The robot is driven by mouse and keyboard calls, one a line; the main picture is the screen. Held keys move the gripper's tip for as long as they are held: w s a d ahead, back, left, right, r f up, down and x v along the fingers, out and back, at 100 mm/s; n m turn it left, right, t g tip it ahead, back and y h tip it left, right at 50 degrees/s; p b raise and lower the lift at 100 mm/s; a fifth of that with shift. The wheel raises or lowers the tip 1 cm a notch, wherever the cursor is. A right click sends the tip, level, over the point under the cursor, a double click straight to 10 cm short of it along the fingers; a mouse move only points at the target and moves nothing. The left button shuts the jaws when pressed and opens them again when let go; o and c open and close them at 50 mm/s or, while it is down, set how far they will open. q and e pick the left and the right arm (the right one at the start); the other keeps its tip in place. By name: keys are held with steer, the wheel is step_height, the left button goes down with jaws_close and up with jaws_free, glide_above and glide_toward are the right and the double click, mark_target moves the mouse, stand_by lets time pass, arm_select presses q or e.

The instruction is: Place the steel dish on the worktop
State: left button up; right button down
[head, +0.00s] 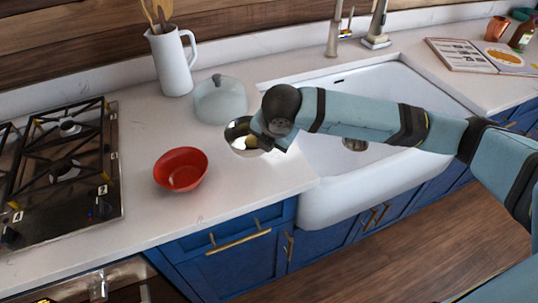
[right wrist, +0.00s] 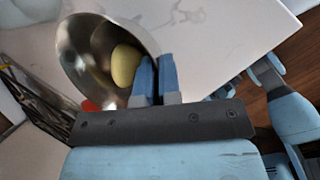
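The steel dish (head: 238,135) is a shiny round bowl at the worktop's sink side in the head view. It also shows in the right wrist view (right wrist: 84,58), with a pale yellow rounded item (right wrist: 125,65) inside. My right gripper (right wrist: 156,80) has its blue fingers close together at the dish's rim and appears shut on it. In the head view the right gripper (head: 268,138) is partly hidden by its own wrist. The white marbled worktop (head: 225,205) lies below; the gap under the dish is hard to judge. My left gripper is out of view.
A red bowl (head: 181,169) stands left of the dish. A glass dome (head: 220,100) and a white jug (head: 172,62) with utensils stand behind. The gas hob (head: 60,170) is left, the white sink (head: 390,100) right. The worktop's front area is clear.

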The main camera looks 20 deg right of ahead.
mark_target(268, 161)
step_height(268, 161, down, 5)
steer(key=shift+f, duration=0.1)
stand_by(0.3)
steer(key=c, duration=1.3)
jaws_free()
steer(key=v, duration=1.2)
steer(key=shift+p, duration=0.35)
